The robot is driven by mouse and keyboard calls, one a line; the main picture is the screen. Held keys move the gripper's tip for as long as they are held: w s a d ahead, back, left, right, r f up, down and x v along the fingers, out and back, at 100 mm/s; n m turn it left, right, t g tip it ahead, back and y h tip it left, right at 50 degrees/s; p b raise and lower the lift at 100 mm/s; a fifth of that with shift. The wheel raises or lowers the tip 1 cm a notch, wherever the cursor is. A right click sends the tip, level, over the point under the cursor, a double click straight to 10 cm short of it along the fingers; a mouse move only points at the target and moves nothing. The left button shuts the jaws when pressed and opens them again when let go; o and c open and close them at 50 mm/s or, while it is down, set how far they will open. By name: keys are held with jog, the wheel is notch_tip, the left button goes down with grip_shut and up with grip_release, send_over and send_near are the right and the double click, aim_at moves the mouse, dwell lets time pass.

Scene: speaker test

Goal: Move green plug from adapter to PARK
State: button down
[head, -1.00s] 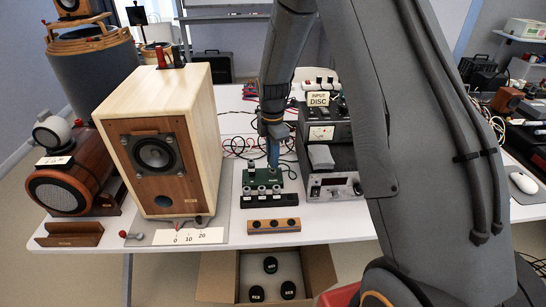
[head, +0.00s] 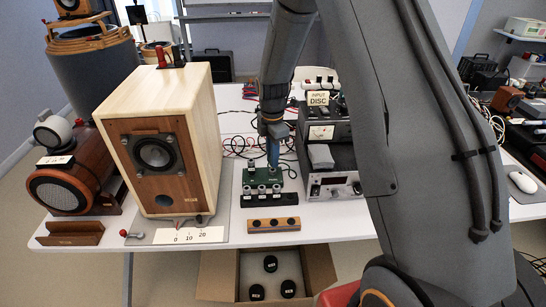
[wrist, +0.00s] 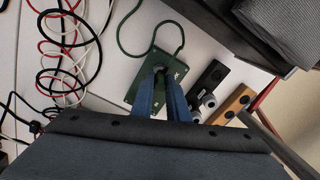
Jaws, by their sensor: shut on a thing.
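The green adapter board (head: 256,180) lies on the table right of the large speaker; it also shows in the wrist view (wrist: 137,93). My gripper (head: 273,163) points down over its back right part. In the wrist view the blue fingers (wrist: 161,78) are closed around the end of the green cable (wrist: 128,45), at the green plug. The plug itself is mostly hidden between the fingers. I cannot tell whether it is still seated in the board. No PARK label is readable. A black bar (head: 285,199) with several silver connectors lies in front of the board.
A wooden block with dark holes (head: 273,225) lies near the front edge. The large speaker (head: 155,110) stands left, the dark input unit (head: 318,160) close on the right. Loose red, black and white cables (wrist: 65,45) lie near the board. An open box (head: 232,270) sits below the table.

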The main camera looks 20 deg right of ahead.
jog(key=shift+f+b, duration=0.3)
jog(key=shift+f, duration=0.55)
dwell(0.6)
jog(key=c, duration=1.6)
grip_release()
jog(key=shift+c, duration=0.2)
jog(key=shift+r+p, duration=2.3)
jog(key=shift+r, duration=1.5)
jog(key=s+r+m, duration=0.4)
jog(key=s+m, duration=0.6)
jog(key=s, duration=0.3)
jog(key=s+r+m+t+b, duration=0.1)
jog(key=s+r+m, duration=0.4)
jog(key=s+m, duration=0.5)
jog(key=s, duration=0.2)
jog(key=shift+s+d, duration=0.35)
